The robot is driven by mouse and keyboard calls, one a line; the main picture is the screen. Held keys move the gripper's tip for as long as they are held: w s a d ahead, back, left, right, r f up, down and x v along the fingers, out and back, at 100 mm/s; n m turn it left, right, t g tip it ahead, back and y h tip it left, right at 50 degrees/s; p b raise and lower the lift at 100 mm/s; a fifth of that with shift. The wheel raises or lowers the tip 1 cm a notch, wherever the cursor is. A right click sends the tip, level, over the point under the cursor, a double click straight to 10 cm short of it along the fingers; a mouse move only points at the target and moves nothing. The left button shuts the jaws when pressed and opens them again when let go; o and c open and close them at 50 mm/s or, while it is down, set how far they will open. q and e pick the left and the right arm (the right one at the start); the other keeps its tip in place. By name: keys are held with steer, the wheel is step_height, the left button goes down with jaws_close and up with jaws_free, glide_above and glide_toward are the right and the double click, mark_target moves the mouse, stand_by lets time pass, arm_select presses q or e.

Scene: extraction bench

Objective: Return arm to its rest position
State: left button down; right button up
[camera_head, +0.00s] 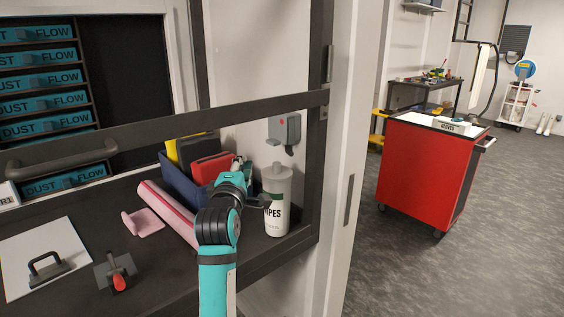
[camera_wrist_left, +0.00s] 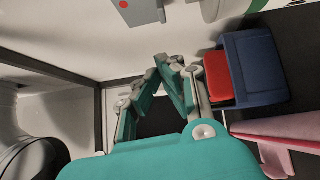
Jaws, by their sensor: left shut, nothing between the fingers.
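My left arm comes up from the bottom of the head view, and its left gripper (camera_head: 242,166) is over the dark bench, just left of the wipes canister (camera_head: 278,212) in the picture. In the left wrist view the fingers of the gripper (camera_wrist_left: 168,64) come together at their tips with nothing between them. Part of the wrist overlaps the canister's left edge in the head view; I cannot tell if they touch. My right gripper is not in view.
A blue bin (camera_head: 176,172) with a red item (camera_head: 211,167) stands behind the gripper. A pink roll (camera_head: 168,212), a trowel-like tool (camera_head: 117,275) and a white board (camera_head: 40,252) lie left. A dark frame bar (camera_head: 160,120) crosses above. A red cart (camera_head: 420,165) stands right.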

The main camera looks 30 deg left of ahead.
arm_select(q)
steer(key=s+d+f+m+g+h, duration=0.2)
steer(key=s+d+f+m, duration=0.25)
steer(key=f, duration=0.35)
steer(key=s+d+f+m+g+h, duration=0.1)
steer(key=s+d+f+m+g, duration=0.25)
steer(key=f, duration=0.55)
steer(key=s+d+f+m+g+h, duration=0.1)
steer(key=s+d+f+m+h, duration=0.15)
steer(key=s+f+m, duration=0.45)
steer(key=s+d+f+m+g+h, duration=0.1)
steer(key=s+d+f+m+g, duration=0.25)
steer(key=s, duration=0.35)
steer(key=s+d+f+m+g, duration=0.2)
steer(key=s+f+m, duration=0.25)
steer(key=s, duration=0.25)
steer(key=s+d+f+m+g+h, duration=0.1)
steer(key=s+d+f+m+g, duration=0.15)
steer(key=s+f, duration=0.35)
step_height(320, 180, down, 26)
steer(key=s+r, duration=0.1)
steer(key=s, duration=0.1)
steer(key=s+a+f+g, duration=0.2)
steer(key=s+f, duration=1.4)
steer(key=shift+s+a+f, duration=0.15)
steer(key=shift+a+f, duration=0.1)
steer(key=shift+a, duration=0.05)
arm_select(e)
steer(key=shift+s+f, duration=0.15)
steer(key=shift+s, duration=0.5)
